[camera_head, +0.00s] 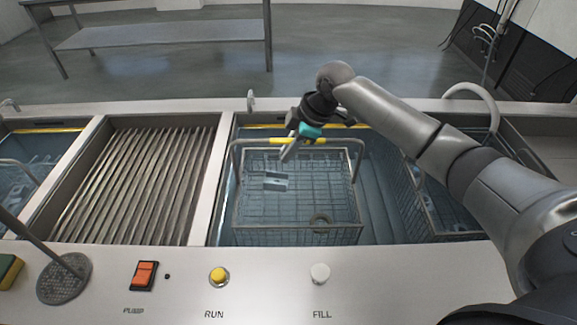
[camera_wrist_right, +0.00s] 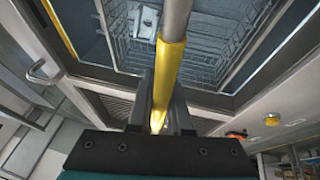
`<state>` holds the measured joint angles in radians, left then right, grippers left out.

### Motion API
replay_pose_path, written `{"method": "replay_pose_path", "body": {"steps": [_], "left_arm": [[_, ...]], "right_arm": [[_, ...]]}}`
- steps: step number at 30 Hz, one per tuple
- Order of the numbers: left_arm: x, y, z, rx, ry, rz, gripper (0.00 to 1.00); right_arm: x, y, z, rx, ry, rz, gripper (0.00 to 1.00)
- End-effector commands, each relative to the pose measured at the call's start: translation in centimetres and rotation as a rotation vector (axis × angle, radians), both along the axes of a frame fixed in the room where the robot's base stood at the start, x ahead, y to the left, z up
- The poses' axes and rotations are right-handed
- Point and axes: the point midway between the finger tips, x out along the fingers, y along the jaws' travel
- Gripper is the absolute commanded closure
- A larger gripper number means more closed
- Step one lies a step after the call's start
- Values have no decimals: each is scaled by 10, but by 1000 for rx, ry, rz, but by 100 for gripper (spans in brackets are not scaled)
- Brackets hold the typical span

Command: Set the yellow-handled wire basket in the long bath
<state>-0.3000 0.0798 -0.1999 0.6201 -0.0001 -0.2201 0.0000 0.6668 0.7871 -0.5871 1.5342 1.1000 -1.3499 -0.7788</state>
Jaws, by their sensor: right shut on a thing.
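The wire basket (camera_head: 345,212) with the yellow handle is inside the long bath (camera_head: 224,205), in its left part. It looks about level; I cannot tell whether it rests on the bottom. A grey block and a ring-shaped part lie in it. My right gripper (camera_head: 289,150) is shut on the yellow handle grip (camera_head: 275,141) at the top of the basket. In the right wrist view the yellow grip (camera_wrist_right: 169,70) runs between the fingers (camera_wrist_right: 160,110), with the basket mesh (camera_wrist_right: 195,60) beyond it. My left gripper is not in view.
Another wire basket (camera_head: 448,222) stands at the right of the bath, under my right arm. A ribbed drainer (camera_head: 140,175) and a smaller bath (camera_head: 25,160) lie to the left. The front panel carries an orange switch (camera_head: 144,274), a yellow button (camera_head: 219,276) and a white button (camera_head: 320,273).

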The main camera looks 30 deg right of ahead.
Motion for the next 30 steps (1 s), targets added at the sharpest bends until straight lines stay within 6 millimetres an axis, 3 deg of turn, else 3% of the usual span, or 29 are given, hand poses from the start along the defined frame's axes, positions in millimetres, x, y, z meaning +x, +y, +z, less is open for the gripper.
{"method": "replay_pose_path", "body": {"steps": [3, 9, 21, 22, 30], "left_arm": [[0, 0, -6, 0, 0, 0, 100], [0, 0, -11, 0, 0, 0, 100], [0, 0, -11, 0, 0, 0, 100], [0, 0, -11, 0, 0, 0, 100], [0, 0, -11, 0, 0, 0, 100]], "right_arm": [[0, 1, -21, 2, 0, 0, 100], [1, 1, -45, 3, -3, 0, 100], [1, 0, -48, 1, -4, 0, 100], [-1, 0, -51, 0, 3, 1, 80], [-1, 0, -51, 0, 3, 1, 53]]}}
